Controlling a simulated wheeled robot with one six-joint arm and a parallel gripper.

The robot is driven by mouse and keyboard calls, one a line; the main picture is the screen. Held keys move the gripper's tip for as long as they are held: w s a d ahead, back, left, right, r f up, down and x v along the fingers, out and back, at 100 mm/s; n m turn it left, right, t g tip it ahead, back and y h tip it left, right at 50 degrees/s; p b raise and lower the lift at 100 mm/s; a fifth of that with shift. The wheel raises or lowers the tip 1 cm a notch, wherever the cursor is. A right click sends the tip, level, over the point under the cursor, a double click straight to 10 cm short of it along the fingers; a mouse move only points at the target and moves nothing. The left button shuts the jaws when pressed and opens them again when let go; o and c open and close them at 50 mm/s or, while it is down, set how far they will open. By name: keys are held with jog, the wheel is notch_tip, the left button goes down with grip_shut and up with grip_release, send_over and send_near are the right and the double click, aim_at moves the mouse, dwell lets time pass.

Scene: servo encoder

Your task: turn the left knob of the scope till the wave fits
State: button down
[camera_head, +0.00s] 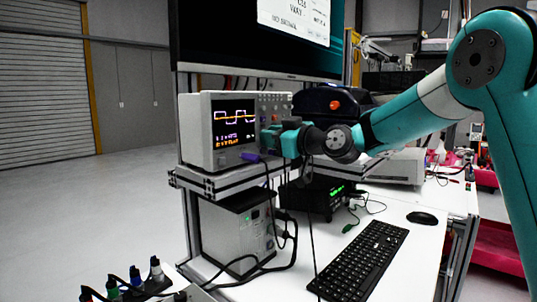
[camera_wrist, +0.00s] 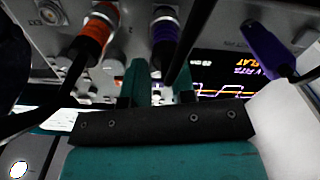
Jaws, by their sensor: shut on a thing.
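The scope (camera_head: 201,135) is a pale box on a shelf, with a dark screen (camera_head: 234,122) at the left of its front. The screen shows a pale purple stepped wave and an orange line, which do not lie on each other. My gripper (camera_head: 270,140) is at the front panel, right of the screen. In the wrist view my two teal fingers (camera_wrist: 161,82) reach up to the panel and are shut on a knob. That knob is mostly hidden by the fingers, and its pointer cannot be seen.
In the wrist view an orange plug (camera_wrist: 90,38) and a purple plug (camera_wrist: 165,28) sit in the panel close to my fingers, with dark cables. Another purple plug (camera_wrist: 268,50) is near the screen. A keyboard (camera_head: 362,262) and mouse (camera_head: 422,218) lie on the desk below.

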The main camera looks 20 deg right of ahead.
jog(key=shift+a+n+b, duration=0.1)
jog(key=shift+n+b, duration=0.3)
jog(key=c, duration=1.2)
grip_release()
jog(key=shift+s, duration=0.15)
jog(key=shift+s+d, duration=0.25)
jog(key=shift+d, duration=0.15)
jog(key=b+v, duration=0.5)
jog(key=v, duration=1.1)
jog(key=shift+s, duration=0.3)
